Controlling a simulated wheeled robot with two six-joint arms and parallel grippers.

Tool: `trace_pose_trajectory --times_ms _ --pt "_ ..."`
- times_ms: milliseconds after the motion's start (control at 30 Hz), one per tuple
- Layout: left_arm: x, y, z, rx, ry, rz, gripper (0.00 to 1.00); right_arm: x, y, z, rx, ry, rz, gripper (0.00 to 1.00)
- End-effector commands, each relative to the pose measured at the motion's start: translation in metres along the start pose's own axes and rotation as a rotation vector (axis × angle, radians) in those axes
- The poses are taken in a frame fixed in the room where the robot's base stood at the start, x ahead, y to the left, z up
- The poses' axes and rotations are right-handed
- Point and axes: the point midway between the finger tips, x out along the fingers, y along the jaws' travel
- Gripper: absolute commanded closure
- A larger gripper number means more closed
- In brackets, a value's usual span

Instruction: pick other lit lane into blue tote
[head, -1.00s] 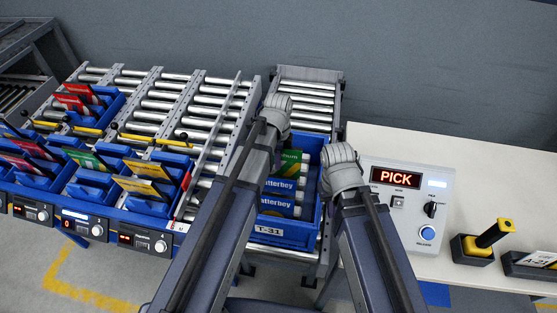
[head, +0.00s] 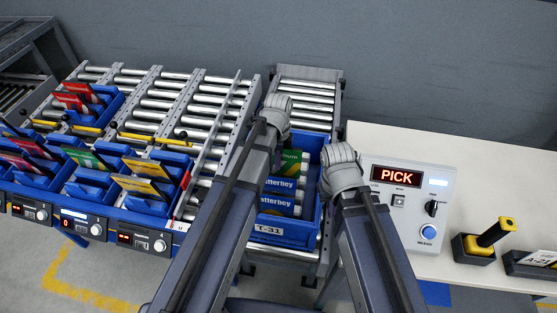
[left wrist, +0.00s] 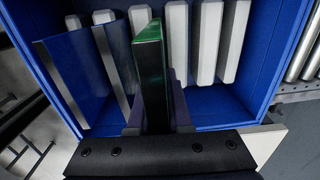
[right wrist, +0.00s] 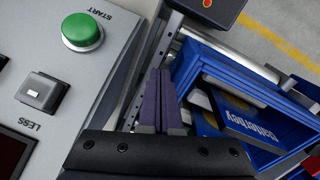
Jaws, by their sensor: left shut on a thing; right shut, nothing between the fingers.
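The blue tote (head: 283,232), labelled T-31, stands on the roller conveyor in the middle of the head view. Blue boxes (head: 281,204) marked "atterbey" lie in it. My left gripper (left wrist: 150,122) is shut on a green box, which shows upright between the fingers in the left wrist view (left wrist: 150,72). The green box (head: 291,161) is inside the tote, above the blue boxes; its fingers are hidden by my arm in the head view. My right gripper (right wrist: 161,95) is shut and empty, beside the tote and the control box.
Blue lane bins (head: 93,183) at left hold red, green and yellow packets. The control box (head: 411,206) reads PICK on the pale table at right. A yellow-handled device (head: 489,236) stands there too.

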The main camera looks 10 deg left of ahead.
Motion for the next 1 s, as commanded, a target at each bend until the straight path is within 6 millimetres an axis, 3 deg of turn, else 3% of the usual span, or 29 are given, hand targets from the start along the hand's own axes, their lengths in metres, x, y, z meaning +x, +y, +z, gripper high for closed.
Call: trace_pose_trajectory --times_ms 1000 --pt "0.041 0.000 0.000 0.000 0.000 0.000 1.00 0.041 -0.004 -0.002 0.000 0.000 0.000 1.00"
